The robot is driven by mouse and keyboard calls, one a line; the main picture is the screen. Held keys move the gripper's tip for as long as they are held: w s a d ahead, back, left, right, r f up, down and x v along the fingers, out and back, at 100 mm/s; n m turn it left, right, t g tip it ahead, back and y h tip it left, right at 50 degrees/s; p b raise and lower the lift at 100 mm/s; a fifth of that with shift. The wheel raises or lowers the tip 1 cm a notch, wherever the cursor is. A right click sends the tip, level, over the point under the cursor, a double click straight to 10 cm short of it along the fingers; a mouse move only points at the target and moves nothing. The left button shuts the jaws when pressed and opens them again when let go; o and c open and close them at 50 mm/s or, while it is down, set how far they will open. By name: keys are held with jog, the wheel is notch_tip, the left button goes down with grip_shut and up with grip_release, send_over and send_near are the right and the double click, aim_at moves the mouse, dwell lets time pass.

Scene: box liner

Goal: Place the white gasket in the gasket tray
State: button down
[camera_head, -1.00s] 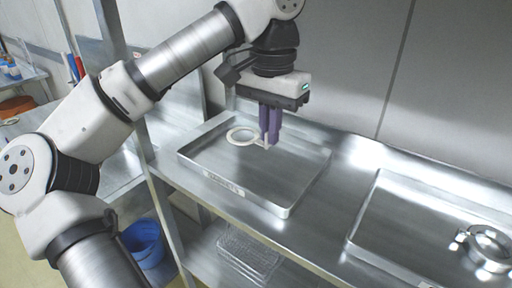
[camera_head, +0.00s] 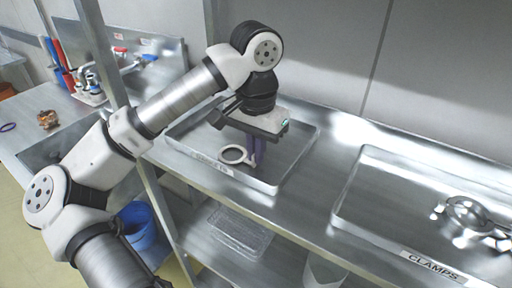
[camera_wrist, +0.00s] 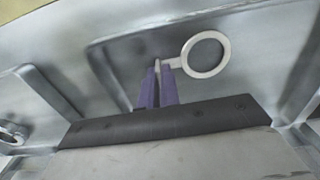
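The white gasket (camera_head: 234,164) is a flat ring with a short tab. It is inside the outline of the gasket tray (camera_head: 272,188), a shallow metal tray with a label on its front wall. My gripper (camera_head: 256,163) points down over the tray, its purple fingers shut on the gasket's tab. In the wrist view, the fingertips (camera_wrist: 162,64) pinch the tab and the gasket (camera_wrist: 205,76) sticks out to the right, over the tray floor (camera_wrist: 122,62). I cannot tell whether the gasket touches the floor.
A second tray (camera_head: 345,222), labelled CLAMPS, stands to the right with a metal clamp (camera_head: 470,213) in it. A lower shelf holds a wire basket (camera_head: 238,232). A blue bucket (camera_head: 142,232) stands below left. A side counter with a sink is at the left.

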jog(key=shift+f, duration=0.25)
jog(key=c, duration=1.6)
grip_release()
jog(key=shift+r, duration=0.1)
notch_tip(320, 180, up, 12)
jog(key=shift+r+b, duration=0.15)
jog(key=shift+b, duration=0.15)
